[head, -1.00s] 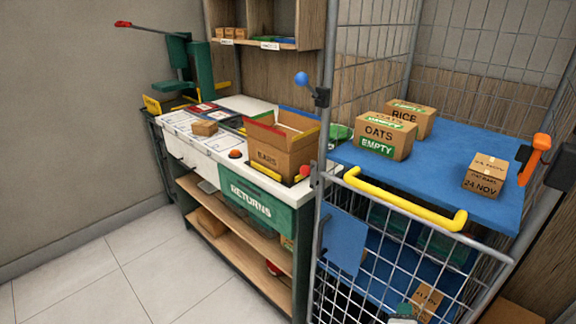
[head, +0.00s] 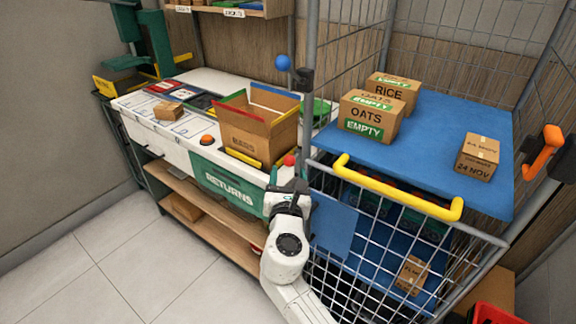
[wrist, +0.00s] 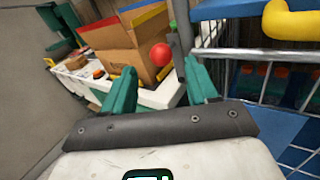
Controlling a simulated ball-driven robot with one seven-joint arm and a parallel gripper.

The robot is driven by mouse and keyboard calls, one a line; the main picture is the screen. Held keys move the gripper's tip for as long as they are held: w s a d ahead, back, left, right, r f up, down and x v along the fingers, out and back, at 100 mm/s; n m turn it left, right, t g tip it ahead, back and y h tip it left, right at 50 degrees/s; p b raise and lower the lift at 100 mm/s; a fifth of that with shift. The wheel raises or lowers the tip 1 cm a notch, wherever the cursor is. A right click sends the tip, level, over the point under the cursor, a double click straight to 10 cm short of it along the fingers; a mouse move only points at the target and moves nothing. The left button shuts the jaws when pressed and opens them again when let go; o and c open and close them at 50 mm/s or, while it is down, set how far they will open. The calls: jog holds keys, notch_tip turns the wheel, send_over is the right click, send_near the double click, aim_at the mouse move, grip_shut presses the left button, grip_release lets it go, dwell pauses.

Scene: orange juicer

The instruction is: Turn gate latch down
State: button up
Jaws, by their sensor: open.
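The cage's wire gate has a yellow bar (head: 400,190) along its top. A red ball knob (head: 289,160) is at the gate's left post; it also shows in the wrist view (wrist: 160,55). A blue ball knob (head: 283,62) sits higher on the same post, and an orange handle (head: 541,150) is on the right post. I cannot tell for certain which is the gate latch. My gripper (head: 286,183) is just below the red knob. In the wrist view my gripper's green fingers (wrist: 160,87) are apart and empty, with the red knob beyond them.
The cage's blue shelf (head: 435,130) holds an OATS box (head: 368,116), a RICE box (head: 391,91) and a small dated box (head: 478,157). Left is the RETURNS counter (head: 225,183) with an open carton (head: 257,130). Floor at the front left (head: 100,260) is clear.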

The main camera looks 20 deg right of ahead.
aim_at(289, 165)
jog(key=shift+x, duration=2)
jog(key=shift+s, duration=0.1)
grip_shut()
